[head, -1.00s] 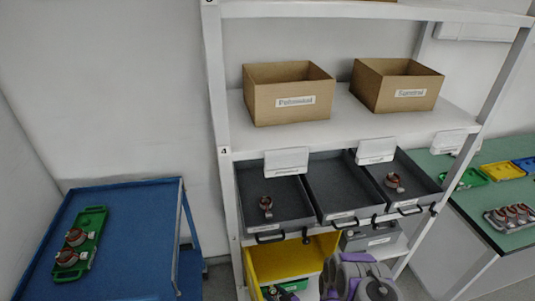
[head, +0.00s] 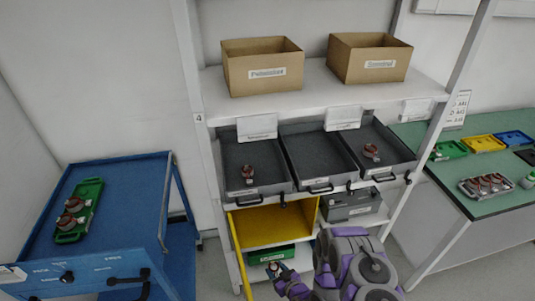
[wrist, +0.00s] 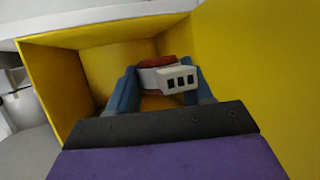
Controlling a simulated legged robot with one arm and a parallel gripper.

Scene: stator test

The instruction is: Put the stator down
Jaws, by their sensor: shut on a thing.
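In the wrist view my gripper (wrist: 162,88) is shut on a stator (wrist: 150,76), with a blue finger on either side of it. The stator shows a red-brown top and a white connector block with dark slots facing the camera. It is in front of the inside of a yellow box (wrist: 65,60); whether it touches any surface cannot be told. In the head view the yellow box (head: 270,231) is below the grey drawers, and my gripper (head: 274,271) is low by its front. Other stators lie in the left drawer (head: 248,172) and the right drawer (head: 371,151).
The middle drawer (head: 315,155) is empty. A green box (head: 280,255) is on a lower shelf under the yellow box. A blue cart (head: 130,215) at left holds a green tray (head: 90,195) with two stators. Two cardboard boxes (head: 262,72) stand above. A green table (head: 455,195) is at right.

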